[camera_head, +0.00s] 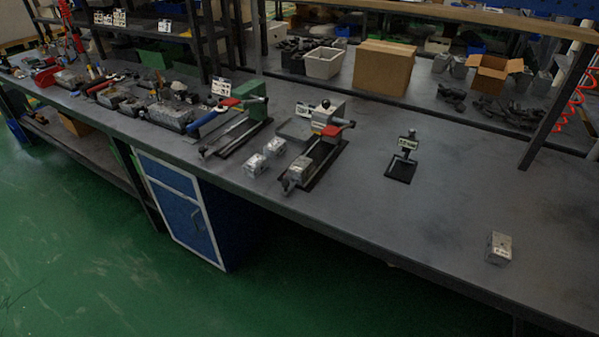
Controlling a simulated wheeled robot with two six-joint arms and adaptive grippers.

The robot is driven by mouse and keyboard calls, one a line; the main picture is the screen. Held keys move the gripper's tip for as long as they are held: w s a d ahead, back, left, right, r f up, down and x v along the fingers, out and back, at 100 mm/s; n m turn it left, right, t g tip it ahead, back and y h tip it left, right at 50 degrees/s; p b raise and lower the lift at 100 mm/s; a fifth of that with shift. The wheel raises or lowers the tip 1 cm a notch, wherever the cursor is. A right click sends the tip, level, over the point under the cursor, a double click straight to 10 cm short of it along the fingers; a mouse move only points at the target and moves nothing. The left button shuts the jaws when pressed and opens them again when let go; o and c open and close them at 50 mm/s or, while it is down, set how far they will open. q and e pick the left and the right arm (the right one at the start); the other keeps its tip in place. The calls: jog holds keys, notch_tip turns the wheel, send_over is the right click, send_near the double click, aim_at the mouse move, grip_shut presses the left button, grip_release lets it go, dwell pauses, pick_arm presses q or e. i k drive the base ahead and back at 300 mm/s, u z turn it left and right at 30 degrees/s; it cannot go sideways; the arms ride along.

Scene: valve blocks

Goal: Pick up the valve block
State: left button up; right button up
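A small grey metal valve block (498,249) stands alone on the right part of the dark workbench (450,225), near the front edge. Two similar grey blocks, one nearer the front (254,165) and one behind it (274,147), sit on the bench left of a fixture with a red handle (325,150). Another grey block (299,169) is at the front end of that fixture; I cannot tell whether it is clamped. Neither of my grippers shows in the head view.
A black stand with a small label (402,165) is between the fixture and the lone block. A second red-handled fixture (235,125) and cluttered trays (170,115) fill the left. Cardboard boxes (384,67) and a white bin (323,62) stand behind. Bench around the lone block is clear.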

aim_at(302, 166)
jog(key=u, duration=0.95)
jog(key=k, duration=1.25)
jog(key=u, duration=1.15)
jog(key=i, duration=2.4)
jog(key=z, duration=0.6)
jog(key=i, duration=1)
jog(key=z, duration=1.65)
jog(key=i, duration=0.95)
jog(key=z, duration=0.8)
